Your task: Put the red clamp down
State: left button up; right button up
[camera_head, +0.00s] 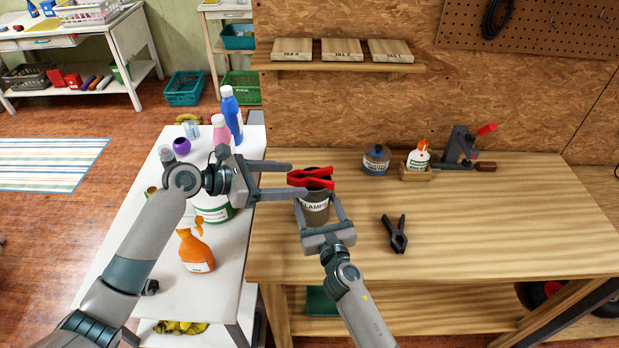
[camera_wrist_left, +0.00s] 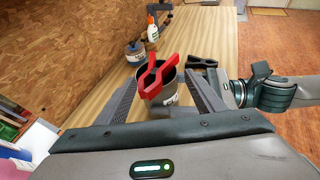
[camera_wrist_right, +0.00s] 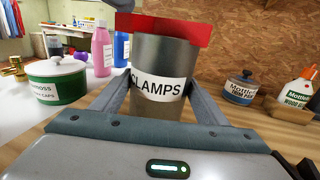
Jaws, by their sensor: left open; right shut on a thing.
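The red clamp (camera_head: 313,180) rests at the mouth of the grey can labelled CLAMPS (camera_head: 315,210); whether it lies across the rim or partly inside is hard to tell. The clamp also shows in the left wrist view (camera_wrist_left: 156,78). My left gripper (camera_head: 297,180) is open, its fingers pointing right at the clamp, one on either side of it and seemingly not gripping. My right gripper (camera_head: 318,203) is shut on the can, with a finger on each side; the can fills the middle of the right wrist view (camera_wrist_right: 165,70).
A black clamp (camera_head: 396,234) lies on the wooden workbench (camera_head: 480,235), right of the can. A blue-grey jar (camera_head: 376,161) and a glue bottle (camera_head: 418,157) stand behind. The white table (camera_head: 225,285) at left holds bottles and an orange spray bottle (camera_head: 196,252). The bench's right front is clear.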

aim_at(309, 176)
pick_arm(q)
jog(key=x, duration=0.5)
jog(key=shift+w+a+r, duration=0.1)
jog(key=shift+w, duration=0.15)
jog(key=c, duration=1.4)
notch_tip(309, 176, up, 10)
jog(key=shift+r, duration=0.1)
